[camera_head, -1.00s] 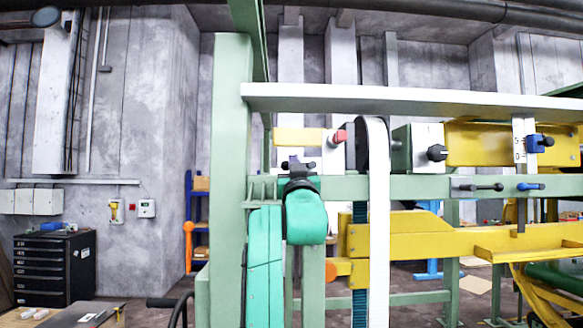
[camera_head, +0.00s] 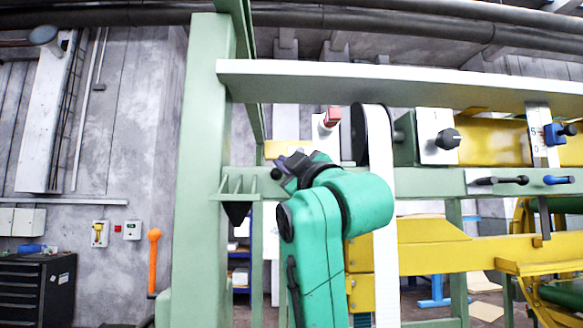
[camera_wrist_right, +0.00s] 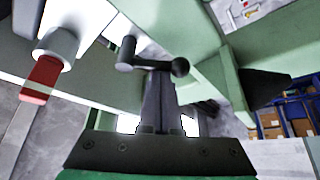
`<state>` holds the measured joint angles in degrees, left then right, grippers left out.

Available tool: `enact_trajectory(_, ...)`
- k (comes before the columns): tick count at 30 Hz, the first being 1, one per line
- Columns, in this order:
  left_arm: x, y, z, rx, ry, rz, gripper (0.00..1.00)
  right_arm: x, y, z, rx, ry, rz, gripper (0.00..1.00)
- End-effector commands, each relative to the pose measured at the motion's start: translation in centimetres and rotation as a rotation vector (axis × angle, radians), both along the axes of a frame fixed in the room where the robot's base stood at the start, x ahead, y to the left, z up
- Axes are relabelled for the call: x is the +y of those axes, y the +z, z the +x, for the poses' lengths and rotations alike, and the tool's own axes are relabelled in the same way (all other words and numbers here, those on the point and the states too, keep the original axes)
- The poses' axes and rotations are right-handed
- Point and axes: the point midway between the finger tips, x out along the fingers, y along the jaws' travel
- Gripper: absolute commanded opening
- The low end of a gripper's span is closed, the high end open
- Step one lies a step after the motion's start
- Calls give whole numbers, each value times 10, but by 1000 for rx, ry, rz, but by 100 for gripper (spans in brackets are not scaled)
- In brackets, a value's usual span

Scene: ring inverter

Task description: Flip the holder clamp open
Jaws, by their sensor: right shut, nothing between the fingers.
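My right gripper (camera_head: 290,168) is shut and empty at the green frame's horizontal beam. In the wrist view its dark fingers (camera_wrist_right: 160,108) point up at a dark cranked lever (camera_wrist_right: 150,63) with a ball end. The fingertips overlap the lever; I cannot tell whether they touch it. In the head view a small dark knob (camera_head: 276,173) shows just left of the gripper, and the rest of that lever is hidden. A red-tipped lever on a white body (camera_head: 332,117) stands above right of the gripper; its red tip (camera_wrist_right: 41,80) shows in the wrist view. I cannot tell which is the holder clamp.
A green post (camera_head: 203,170) stands left of the gripper. A grey-white top beam (camera_head: 420,84) runs above. A white strip (camera_head: 382,215) over a black wheel hangs right of the gripper. More small levers (camera_head: 500,181) sit on the beam at right.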

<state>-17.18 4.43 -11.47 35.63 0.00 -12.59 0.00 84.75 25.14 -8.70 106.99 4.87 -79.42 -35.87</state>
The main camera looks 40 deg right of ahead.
Motion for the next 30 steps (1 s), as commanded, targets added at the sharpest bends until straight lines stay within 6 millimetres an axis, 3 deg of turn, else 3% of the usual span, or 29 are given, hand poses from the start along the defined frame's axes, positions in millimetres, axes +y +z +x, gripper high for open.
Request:
enact_trajectory(10, 1, 0, -4, 7, -2, 2, 50, 0, -11, -7, 194, -4, -254, 0)
enact_trajectory(30, 3, -8, -1, 2, 0, 4, 50, -16, -20, -18, 187, -2, -244, 0)
